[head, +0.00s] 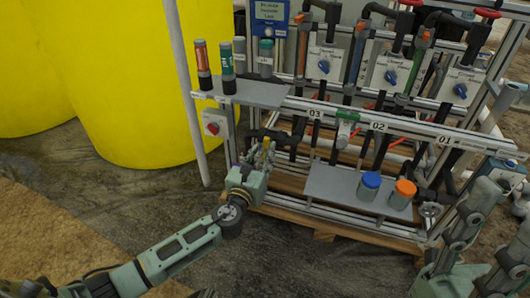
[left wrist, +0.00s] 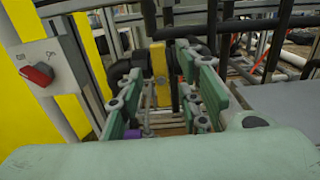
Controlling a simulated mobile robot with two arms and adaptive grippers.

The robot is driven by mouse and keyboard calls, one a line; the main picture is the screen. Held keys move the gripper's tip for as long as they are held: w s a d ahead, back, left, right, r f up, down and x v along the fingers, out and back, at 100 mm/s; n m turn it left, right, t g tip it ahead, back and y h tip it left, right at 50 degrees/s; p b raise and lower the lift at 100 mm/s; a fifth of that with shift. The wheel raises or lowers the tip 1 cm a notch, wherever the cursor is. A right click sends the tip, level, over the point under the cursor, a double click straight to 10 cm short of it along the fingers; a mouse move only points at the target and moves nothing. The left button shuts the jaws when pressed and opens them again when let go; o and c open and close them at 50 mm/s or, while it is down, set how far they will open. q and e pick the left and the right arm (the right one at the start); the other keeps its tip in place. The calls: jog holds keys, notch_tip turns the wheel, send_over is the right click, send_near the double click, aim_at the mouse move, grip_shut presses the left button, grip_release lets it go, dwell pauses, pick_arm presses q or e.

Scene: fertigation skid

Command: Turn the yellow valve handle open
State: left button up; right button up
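The yellow valve handle (left wrist: 161,78) stands upright on a black pipe fitting (left wrist: 130,72) in the left wrist view. A small part of the handle (head: 266,143) shows in the head view, mostly hidden by my gripper. My left gripper (left wrist: 165,88) is open, with one green-padded finger left of the handle and the other right of it. There appears to be a gap on each side, though contact is hard to judge. In the head view the left gripper (head: 257,160) is at the skid's left end. Parts of my right arm show at the lower right; its fingers are unclear.
A red-knobbed switch box (head: 214,124) is close left of the left gripper. A grey shelf (head: 335,188) bears blue-lidded (head: 370,186) and orange-lidded (head: 402,194) jars to the right. An upper shelf (head: 250,93) holds several bottles. Large yellow tanks (head: 120,70) stand behind left.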

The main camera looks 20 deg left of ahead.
aim_at(268, 147)
pick_arm(q)
jog(key=shift+w, duration=1.45)
jog(key=shift+c, duration=0.5)
grip_shut()
